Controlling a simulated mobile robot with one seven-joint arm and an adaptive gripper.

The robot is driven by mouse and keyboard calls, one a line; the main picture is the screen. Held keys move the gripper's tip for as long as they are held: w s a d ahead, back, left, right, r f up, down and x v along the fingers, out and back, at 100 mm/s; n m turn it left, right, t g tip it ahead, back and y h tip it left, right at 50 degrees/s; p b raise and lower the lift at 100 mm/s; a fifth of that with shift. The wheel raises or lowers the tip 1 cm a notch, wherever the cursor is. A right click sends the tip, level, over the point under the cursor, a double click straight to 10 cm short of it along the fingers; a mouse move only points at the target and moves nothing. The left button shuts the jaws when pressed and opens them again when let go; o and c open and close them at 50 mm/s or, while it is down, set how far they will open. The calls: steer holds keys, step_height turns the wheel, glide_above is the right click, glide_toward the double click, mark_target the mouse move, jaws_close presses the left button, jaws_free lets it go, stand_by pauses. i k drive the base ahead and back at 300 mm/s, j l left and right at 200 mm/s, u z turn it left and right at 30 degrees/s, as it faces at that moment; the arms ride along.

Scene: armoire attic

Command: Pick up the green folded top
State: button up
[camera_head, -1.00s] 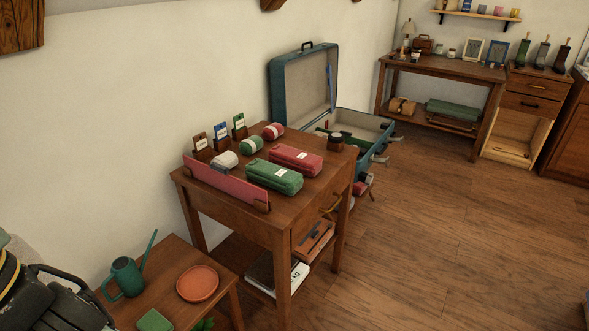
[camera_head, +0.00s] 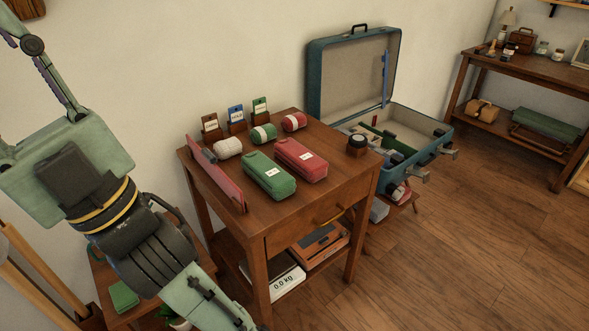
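A green soft bundle (camera_head: 269,176) with a small white label lies on the wooden side table, left of a similar red one. A small flat green folded piece (camera_head: 123,297) lies on the low table at the lower left, close to my arm. I cannot tell for certain which of these is the green folded top. My arm fills the left side, and its lower link runs out of the bottom edge. My gripper is not recognisable in this view.
The wooden side table (camera_head: 318,209) also bears a red bundle (camera_head: 301,160), small rolls, card holders and an upright pink board (camera_head: 216,182). A scale (camera_head: 277,279) sits on its lower shelf. An open teal suitcase (camera_head: 354,77) stands behind. Floor is clear at the right.

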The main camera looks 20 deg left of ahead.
mark_target(277, 182)
steer(key=i+l, duration=0.2)
steer(key=l, duration=0.15)
steer(key=i+l+u, duration=0.1)
steer(key=l, duration=0.25)
steer(key=i+l, duration=0.25)
steer(key=l, duration=0.15)
steer(key=u, duration=1.3)
steer(key=l, duration=0.1)
